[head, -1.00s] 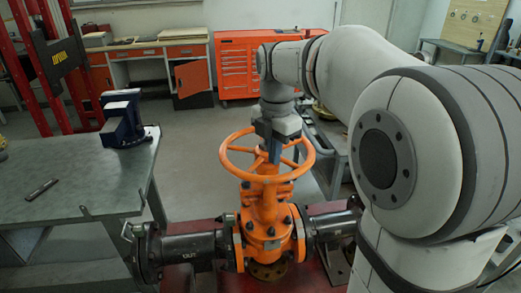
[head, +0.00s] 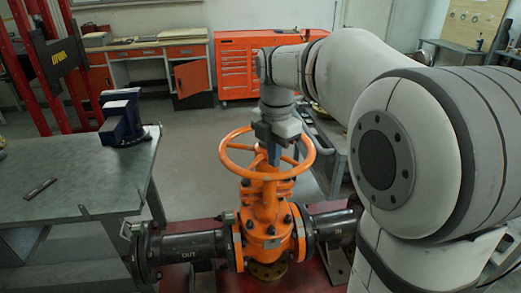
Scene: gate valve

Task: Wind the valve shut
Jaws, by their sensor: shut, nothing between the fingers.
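The orange handwheel (head: 306,168) sits level on top of the orange gate valve (head: 266,230) in the middle of the head view. The valve is bolted between two dark pipes, the left one (head: 195,245) marked OUT. My gripper (head: 274,158) points down from above into the wheel's ring, near its hub and between spokes. Its fingers are together with nothing between them. Whether the fingers touch a spoke cannot be told. The gripper body hides the far part of the rim.
A grey workbench (head: 75,185) with a blue vise (head: 122,118) stands at the left. An orange tool cabinet (head: 235,62) stands behind. A grey cart (head: 332,150) stands right of the valve, partly behind my arm. Floor between bench and valve is open.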

